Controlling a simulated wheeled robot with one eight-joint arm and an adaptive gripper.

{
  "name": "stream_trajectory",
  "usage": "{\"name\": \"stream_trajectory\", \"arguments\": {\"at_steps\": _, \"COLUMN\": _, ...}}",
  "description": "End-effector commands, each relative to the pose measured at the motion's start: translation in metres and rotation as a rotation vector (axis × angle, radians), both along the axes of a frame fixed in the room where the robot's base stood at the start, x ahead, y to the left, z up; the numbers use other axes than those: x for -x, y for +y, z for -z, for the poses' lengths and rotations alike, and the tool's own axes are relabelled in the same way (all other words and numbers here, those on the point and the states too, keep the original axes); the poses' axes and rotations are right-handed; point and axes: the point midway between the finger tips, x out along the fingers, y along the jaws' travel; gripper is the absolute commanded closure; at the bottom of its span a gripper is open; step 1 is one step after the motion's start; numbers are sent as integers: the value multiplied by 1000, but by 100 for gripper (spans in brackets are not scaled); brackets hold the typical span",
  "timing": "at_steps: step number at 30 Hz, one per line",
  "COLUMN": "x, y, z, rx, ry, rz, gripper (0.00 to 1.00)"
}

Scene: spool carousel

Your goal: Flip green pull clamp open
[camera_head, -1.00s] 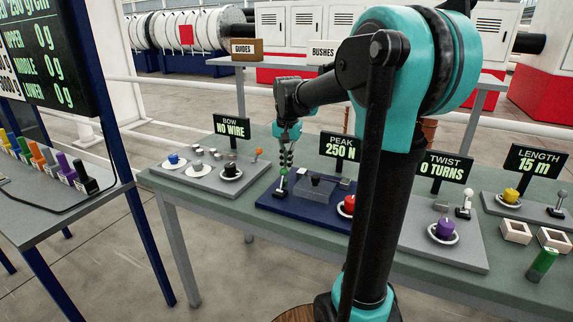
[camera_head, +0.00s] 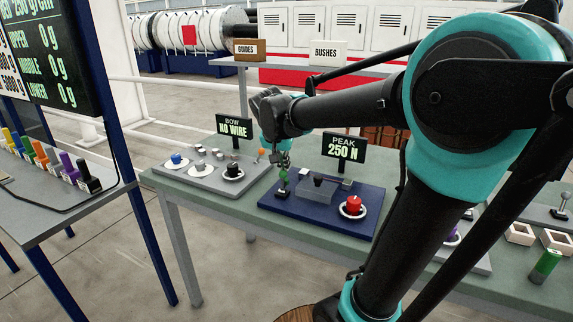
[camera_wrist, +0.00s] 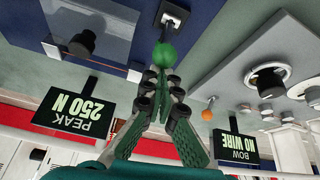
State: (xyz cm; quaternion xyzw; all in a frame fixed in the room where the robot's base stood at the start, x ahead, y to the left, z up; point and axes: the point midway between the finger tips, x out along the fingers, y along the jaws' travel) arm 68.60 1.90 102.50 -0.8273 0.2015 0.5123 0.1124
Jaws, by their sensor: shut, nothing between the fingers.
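In the head view my gripper (camera_head: 281,157) points down just above the knob.
The blue board (camera_head: 335,215) also carries a clear cover, a dark post and a red knob (camera_head: 353,204). The PEAK sign (camera_head: 344,147) reads 250 N behind it. The grey BOW station (camera_head: 200,180) is at the left. My arm hides much of the right side.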

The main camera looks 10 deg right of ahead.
Motion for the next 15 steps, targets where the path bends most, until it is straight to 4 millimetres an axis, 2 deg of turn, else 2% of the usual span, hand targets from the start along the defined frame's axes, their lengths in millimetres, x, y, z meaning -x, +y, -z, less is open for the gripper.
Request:
{"name": "stream_trajectory", "arguments": {"at_steps": 6, "x": 16, "y": 13, "z": -1, "rx": 113, "ry": -156, "rz": -8, "gripper": 100}}
{"name": "stream_trajectory", "arguments": {"at_steps": 15, "x": 31, "y": 23, "z": 1, "rx": 225, "ry": -311, "rz": -3, "gripper": 100}}
